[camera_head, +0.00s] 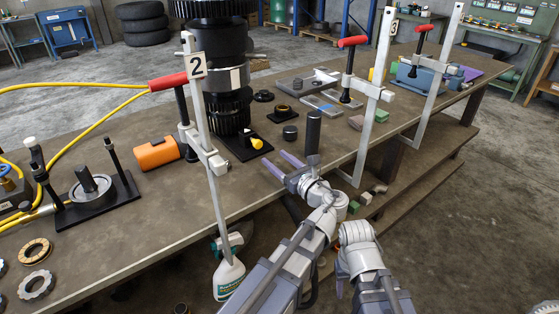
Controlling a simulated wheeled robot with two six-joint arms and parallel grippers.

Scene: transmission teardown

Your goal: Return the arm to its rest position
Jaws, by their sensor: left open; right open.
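My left gripper (281,163) is open, with its two purple fingers spread above the front edge of the workbench (225,190). Nothing shows between the fingers. A dark upright cylinder (313,131) stands just beyond and to the right of the fingers; I cannot tell whether they touch it. My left arm (292,262) reaches up from the bottom middle. My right arm (362,253) is to its right, with its grey wrist in front of the bench edge.
Red-handled clamps (168,81) line the bench edge, one marked 2. A tall black transmission assembly (226,75) stands behind. An orange block (157,154), a black fixture (99,199) and rings (36,252) lie to the left. A spray bottle (229,277) hangs below the edge.

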